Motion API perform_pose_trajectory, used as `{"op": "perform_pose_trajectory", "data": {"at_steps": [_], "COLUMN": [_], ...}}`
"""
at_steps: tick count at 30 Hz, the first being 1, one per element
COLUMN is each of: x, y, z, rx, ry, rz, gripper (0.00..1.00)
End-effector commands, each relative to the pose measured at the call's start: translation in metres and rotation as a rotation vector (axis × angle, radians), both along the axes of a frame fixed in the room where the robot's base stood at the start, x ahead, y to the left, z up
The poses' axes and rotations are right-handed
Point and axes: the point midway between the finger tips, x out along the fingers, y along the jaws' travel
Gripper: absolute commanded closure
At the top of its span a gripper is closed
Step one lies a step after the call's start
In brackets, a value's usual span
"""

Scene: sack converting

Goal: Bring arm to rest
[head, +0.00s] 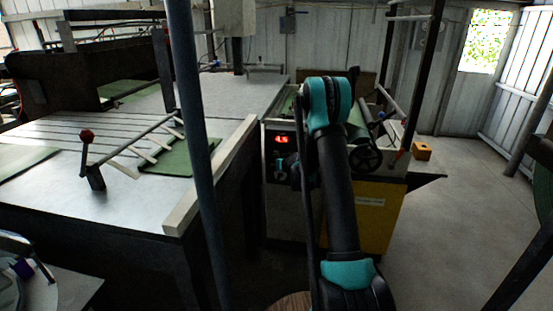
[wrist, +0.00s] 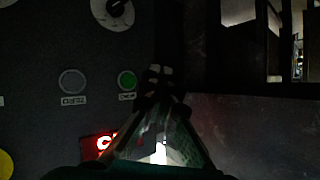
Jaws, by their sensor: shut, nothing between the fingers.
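My arm rises in front of the machine with the red display (head: 281,139) in the head view and bends over at the top. The gripper cannot be made out clearly there. In the wrist view my gripper (wrist: 160,72) is shut, with its fingertips together and nothing between them. It is in front of a dark control panel (wrist: 40,45). A green button (wrist: 127,80) is just left of the fingertips, with a grey button (wrist: 72,81) farther left. I cannot tell whether the fingertips touch the panel. The red display (wrist: 99,143) is partly hidden by the gripper.
A long metal table (head: 60,185) with green sheets stands at the left, behind a blue-grey post (head: 196,130). Clear floor (head: 450,220) lies at the right.

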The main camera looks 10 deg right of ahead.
Motion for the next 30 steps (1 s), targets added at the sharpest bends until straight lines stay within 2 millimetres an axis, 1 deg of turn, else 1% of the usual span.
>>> {"op": "perform_pose_trajectory", "data": {"at_steps": [13,17,20,23,24,26,27,29,30], "x": [-0.001,-0.012,-0.033,-0.064,-0.078,-0.098,-0.112,-0.134,-0.149], "y": [0.000,0.002,0.004,0.006,0.007,0.007,0.007,0.007,0.007], "z": [0.001,0.009,0.024,0.041,0.047,0.056,0.061,0.067,0.071], "rx": [0.000,-0.005,-0.016,-0.031,-0.036,-0.047,-0.052,-0.063,-0.070], "ry": [0.001,0.019,0.051,0.097,0.116,0.145,0.166,0.194,0.215], "rz": [0.000,0.005,0.011,0.017,0.018,0.020,0.020,0.019,0.018], "gripper": [1.00,1.00,1.00,1.00,1.00,1.00,1.00,1.00,1.00]}}
